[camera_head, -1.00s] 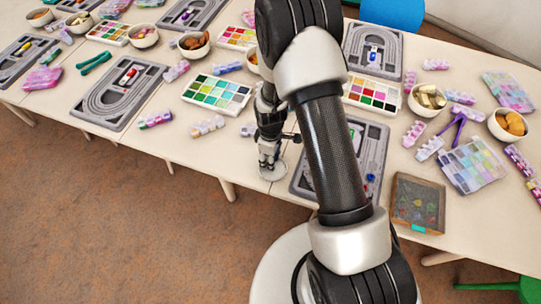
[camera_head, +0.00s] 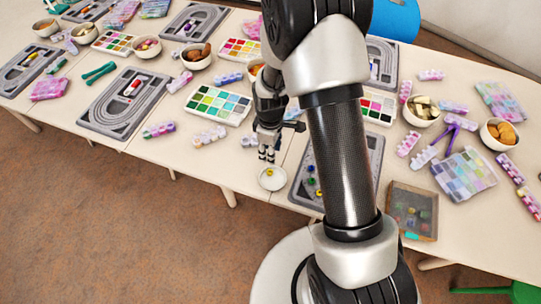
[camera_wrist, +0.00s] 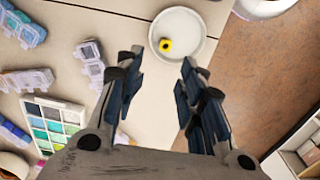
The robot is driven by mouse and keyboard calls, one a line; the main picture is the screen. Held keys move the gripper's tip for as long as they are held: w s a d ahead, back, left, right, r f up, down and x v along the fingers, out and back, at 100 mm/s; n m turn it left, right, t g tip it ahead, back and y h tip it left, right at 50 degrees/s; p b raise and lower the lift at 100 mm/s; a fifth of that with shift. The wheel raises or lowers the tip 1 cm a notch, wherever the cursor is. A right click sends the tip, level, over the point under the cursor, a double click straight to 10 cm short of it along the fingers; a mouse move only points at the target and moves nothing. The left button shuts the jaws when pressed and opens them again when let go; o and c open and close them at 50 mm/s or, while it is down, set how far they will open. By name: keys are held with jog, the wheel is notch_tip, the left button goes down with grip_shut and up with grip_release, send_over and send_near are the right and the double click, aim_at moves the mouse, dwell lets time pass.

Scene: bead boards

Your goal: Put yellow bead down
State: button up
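The yellow bead (camera_wrist: 165,45) lies in a small white dish (camera_wrist: 188,22), left of the dish's middle in the wrist view. In the head view the dish (camera_head: 266,184) stands near the table's front edge, with the bead (camera_head: 270,173) showing as a small yellow spot in it. My gripper (camera_wrist: 160,58) is open and empty. Its fingers are spread wide, pointing toward the dish, with the bead apart from both. In the head view my gripper (camera_head: 266,158) is just above and behind the dish.
A grey bead board (camera_head: 297,192) with several coloured beads lies right of the dish, partly hidden by my arm. A paint palette (camera_head: 218,105) and bead boxes (camera_head: 208,136) lie to the left. A brown tray (camera_head: 428,233) sits at the front right.

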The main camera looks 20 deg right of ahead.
jog(key=s+r+m+t, duration=0.1)
jog(key=s+r+m, duration=0.2)
jog(key=r, duration=0.8)
jog(key=s+r+m+t, duration=0.1)
jog(key=s+r+m, duration=0.15)
jog(key=r, duration=0.85)
jog(key=s+r+m+t, duration=0.1)
jog(key=s+r+m, duration=0.1)
jog(key=s+r, duration=0.3)
jog(key=s+r+m+t, duration=0.1)
jog(key=s+r+m, duration=0.2)
jog(key=s, duration=0.8)
jog(key=shift+r+t, duration=0.3)
jog(key=shift+r, duration=0.6)
jog(key=shift+d+m, duration=0.15)
jog(key=shift+m, duration=0.1)
